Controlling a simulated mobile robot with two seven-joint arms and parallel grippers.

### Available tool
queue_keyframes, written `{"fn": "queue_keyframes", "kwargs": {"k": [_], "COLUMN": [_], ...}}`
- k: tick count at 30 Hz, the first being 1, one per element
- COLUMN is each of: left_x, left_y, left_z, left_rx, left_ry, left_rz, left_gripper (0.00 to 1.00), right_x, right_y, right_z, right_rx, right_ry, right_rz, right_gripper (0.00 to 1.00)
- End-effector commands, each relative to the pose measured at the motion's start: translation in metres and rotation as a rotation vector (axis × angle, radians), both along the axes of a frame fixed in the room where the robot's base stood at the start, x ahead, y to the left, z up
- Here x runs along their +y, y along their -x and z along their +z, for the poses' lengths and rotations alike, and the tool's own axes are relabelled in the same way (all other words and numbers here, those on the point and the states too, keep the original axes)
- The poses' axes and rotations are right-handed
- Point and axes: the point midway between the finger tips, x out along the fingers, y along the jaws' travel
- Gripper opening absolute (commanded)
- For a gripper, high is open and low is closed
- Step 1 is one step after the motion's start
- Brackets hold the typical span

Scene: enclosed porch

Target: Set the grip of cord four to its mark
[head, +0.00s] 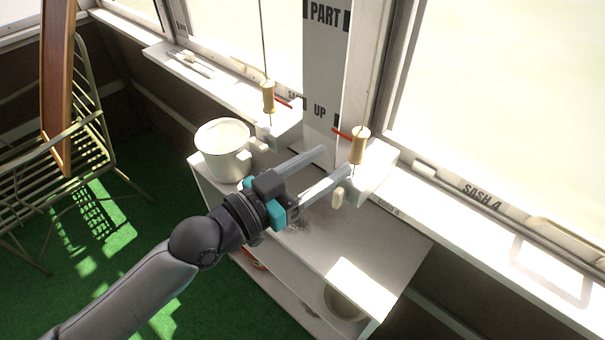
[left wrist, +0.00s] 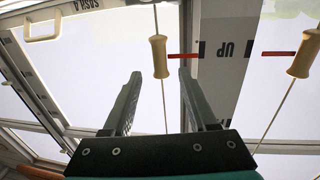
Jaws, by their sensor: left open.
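The wooden grip of cord four (head: 359,146) hangs at the right block on the sill, nearest the SASH 4 lettering. A red mark (head: 343,134) sticks out beside it on the post side. In the left wrist view this grip (left wrist: 159,57) appears between my fingertips, with its red mark (left wrist: 185,56) at about the grip's middle height from that angle. My left gripper (head: 334,159) is open and empty, its fingers pointing toward the grip. I see no contact. A second wooden grip (head: 268,97) hangs to the left, with another red mark (head: 284,103).
The post (head: 323,75) marked UP rises between the cords. The sill (head: 505,225) runs along the windows. A metal chair (head: 60,170) is at left.

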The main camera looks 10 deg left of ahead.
Motion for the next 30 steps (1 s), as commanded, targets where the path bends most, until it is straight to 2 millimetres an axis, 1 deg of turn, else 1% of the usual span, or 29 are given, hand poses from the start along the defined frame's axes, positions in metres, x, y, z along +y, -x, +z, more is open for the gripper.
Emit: {"fn": "queue_keyframes", "kwargs": {"k": [1,3,10,16,28,30], "left_x": [0.006,0.013,0.027,0.03,0.029,0.031], "left_y": [0.006,0.013,0.027,0.03,0.029,0.028], "left_z": [-0.001,-0.001,-0.001,0.0,0.0,-0.003], "left_rx": [0.002,0.001,0.001,0.001,0.001,0.004], "left_ry": [-0.005,-0.004,-0.003,-0.001,-0.001,-0.004], "left_rz": [0.0,-0.001,0.0,0.0,0.0,0.005], "left_gripper": [0.58,0.58,0.58,0.58,0.58,0.58], "right_x": [0.001,0.002,0.005,0.005,0.003,0.001], "right_y": [0.003,0.005,0.007,0.007,0.004,0.003], "right_z": [0.0,0.001,0.001,0.001,0.001,0.001], "right_rx": [0.004,0.008,0.01,0.01,0.006,0.005], "right_ry": [-0.001,-0.003,-0.006,-0.006,-0.003,-0.002], "right_rz": [0.0,0.001,0.002,0.002,0.001,0.002], "right_gripper": [0.5,0.5,0.5,0.5,0.5,0.5]}}
